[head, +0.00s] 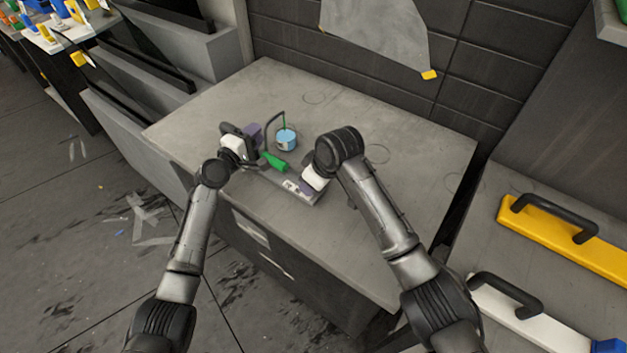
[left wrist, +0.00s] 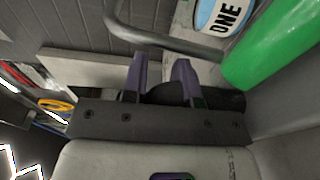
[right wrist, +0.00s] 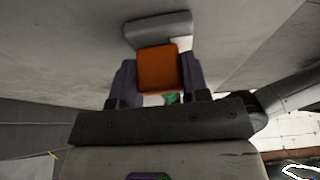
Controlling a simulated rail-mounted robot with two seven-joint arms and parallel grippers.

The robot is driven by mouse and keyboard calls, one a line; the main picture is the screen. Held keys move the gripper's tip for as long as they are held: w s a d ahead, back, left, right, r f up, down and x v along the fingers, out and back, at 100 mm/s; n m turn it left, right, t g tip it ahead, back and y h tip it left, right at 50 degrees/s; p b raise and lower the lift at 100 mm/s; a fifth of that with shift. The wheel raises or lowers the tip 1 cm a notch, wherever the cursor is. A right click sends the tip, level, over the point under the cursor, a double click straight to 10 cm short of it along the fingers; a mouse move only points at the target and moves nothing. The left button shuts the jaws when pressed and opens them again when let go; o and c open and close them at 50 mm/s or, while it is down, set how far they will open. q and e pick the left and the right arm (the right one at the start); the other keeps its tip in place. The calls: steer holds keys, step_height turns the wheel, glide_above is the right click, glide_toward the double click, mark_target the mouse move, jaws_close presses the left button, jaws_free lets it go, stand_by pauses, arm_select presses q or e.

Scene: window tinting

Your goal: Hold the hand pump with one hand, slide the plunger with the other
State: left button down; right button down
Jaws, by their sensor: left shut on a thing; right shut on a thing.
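A green cylinder (head: 274,161), which looks like the hand pump's body, lies between my two grippers over the grey worktop. It shows large at the right of the left wrist view (left wrist: 275,45). My left gripper (left wrist: 162,80) is at its left end, its purple fingers close together around a dark part that is mostly hidden. My right gripper (right wrist: 157,75) is shut on an orange block (right wrist: 158,68), which looks like the plunger's handle. A bit of green shows below that block in the right wrist view. The joint between block and cylinder is hidden.
A light blue can (head: 286,139) marked ONE stands just behind the pump, near a bent grey rod (head: 268,124). The grey worktop (head: 400,185) is clear to the right. A yellow bar with a black handle (head: 575,240) lies on a surface at far right.

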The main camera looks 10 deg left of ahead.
steer(key=shift+w+a, duration=0.4)
steer(key=shift+a, duration=0.3)
steer(key=shift+w+a, duration=0.4)
steer(key=shift+a, duration=0.3)
steer(key=c, duration=0.6)
jaws_free()
steer(key=v, duration=1.2)
